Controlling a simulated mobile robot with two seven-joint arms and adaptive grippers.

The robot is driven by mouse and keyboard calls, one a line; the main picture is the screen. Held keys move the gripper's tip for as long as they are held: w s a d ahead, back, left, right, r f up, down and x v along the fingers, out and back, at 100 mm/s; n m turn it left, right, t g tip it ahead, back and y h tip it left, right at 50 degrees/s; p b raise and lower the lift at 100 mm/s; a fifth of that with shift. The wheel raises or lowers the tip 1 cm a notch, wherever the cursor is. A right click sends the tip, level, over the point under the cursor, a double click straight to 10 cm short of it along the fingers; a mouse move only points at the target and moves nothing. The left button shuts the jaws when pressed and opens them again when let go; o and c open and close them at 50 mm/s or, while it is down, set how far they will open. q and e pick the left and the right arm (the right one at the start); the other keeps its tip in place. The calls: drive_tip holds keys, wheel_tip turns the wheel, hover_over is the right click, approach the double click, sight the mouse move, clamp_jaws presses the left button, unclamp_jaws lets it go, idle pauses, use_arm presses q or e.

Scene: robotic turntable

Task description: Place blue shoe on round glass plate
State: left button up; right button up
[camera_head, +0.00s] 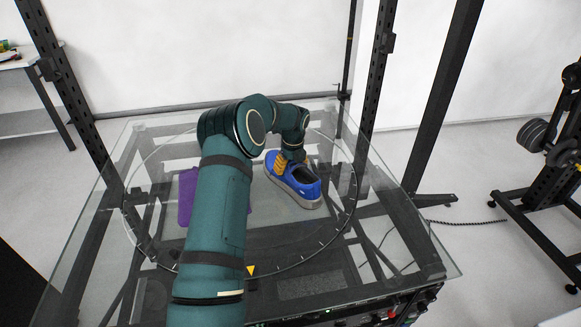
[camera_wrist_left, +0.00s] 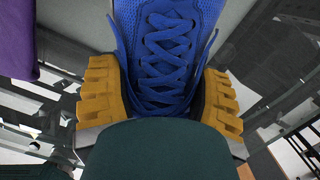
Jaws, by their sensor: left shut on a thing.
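The blue shoe (camera_head: 293,181) with a grey sole is over the right part of the round glass plate (camera_head: 318,246), its toe pointing to the back left. I cannot tell whether its sole touches the plate. My left gripper (camera_head: 291,163) is shut on the shoe, with its yellow fingers on either side. In the left wrist view the shoe's blue laces (camera_wrist_left: 168,55) fill the middle between the yellow fingers of my left gripper (camera_wrist_left: 160,100). My left arm hides part of the plate. My right gripper is not in view.
A purple object (camera_head: 187,194) lies on the plate to the left, partly behind my left arm; it also shows in the left wrist view (camera_wrist_left: 18,40). Dark metal posts (camera_head: 376,85) rise around the square glass top (camera_head: 420,262). A white table (camera_head: 22,62) stands far left.

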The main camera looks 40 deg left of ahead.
use_arm(q)
drive_tip(key=o, duration=1.3)
drive_tip(key=shift+f, duration=0.1)
drive_tip(key=shift+c, duration=0.2)
drive_tip(key=r, duration=0.4)
drive_tip(key=d+r+p, duration=0.1)
drive_tip(key=r, duration=0.7)
drive_tip(key=shift+s+d+r+p, duration=0.1)
drive_tip(key=shift+s+d+p, duration=0.1)
drive_tip(key=shift+p, duration=0.1)
